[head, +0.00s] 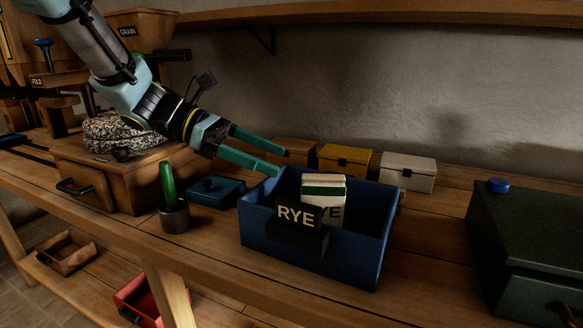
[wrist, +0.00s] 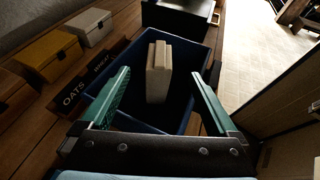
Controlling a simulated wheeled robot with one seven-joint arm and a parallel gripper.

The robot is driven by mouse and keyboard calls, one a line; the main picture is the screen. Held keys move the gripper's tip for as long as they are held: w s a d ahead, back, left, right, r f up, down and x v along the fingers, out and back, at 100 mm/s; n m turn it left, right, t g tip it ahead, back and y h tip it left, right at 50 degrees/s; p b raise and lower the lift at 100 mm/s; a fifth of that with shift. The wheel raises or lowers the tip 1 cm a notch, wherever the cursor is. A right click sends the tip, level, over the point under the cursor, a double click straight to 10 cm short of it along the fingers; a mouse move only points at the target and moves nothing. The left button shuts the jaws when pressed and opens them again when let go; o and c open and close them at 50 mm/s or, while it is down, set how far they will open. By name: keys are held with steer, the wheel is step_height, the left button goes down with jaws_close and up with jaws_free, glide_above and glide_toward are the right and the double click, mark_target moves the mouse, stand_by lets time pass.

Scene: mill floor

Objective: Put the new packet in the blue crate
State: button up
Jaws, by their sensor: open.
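The blue crate (head: 358,250) stands on the bench with a black RYE plate (head: 297,216) on its front. Inside it stands a pale packet (head: 324,186) with a green band and RYE lettering, partly hidden by the plate. Its top shows two or more pale layers, so I cannot tell whether it is one packet or several pressed together. In the wrist view the packet (wrist: 158,75) stands upright inside the crate (wrist: 196,50). My gripper (head: 282,166) is open, its green fingers above the crate's back left edge. In the wrist view, nothing is held between the fingers.
Brown, yellow (head: 345,159) and white (head: 408,172) boxes stand behind the crate. A small blue box (head: 216,192) and a cup with a green handle (head: 173,214) are left of it. A dark green case (head: 530,235) with a blue knob stands right, with bare bench between.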

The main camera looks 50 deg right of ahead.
steer(key=w+a+f+m+t+y, duration=0.15)
steer(key=w+a+f+t, duration=0.35)
steer(key=a, duration=0.6)
steer(key=w+a+f+m+t+y, duration=0.1)
steer(key=w+a+f+t+y, duration=0.1)
steer(key=w+a+f, duration=0.7)
steer(key=w+a+m+t+y, duration=0.2)
steer(key=a+m+t+y, duration=0.2)
steer(key=a, duration=1.8)
steer(key=shift+a+f+m+t, duration=0.15)
steer(key=shift+f+m+t, duration=0.25)
steer(key=shift+m+t, duration=0.5)
steer(key=shift+w, duration=0.1)
step_height(320, 180, up, 7)
steer(key=p, duration=0.7)
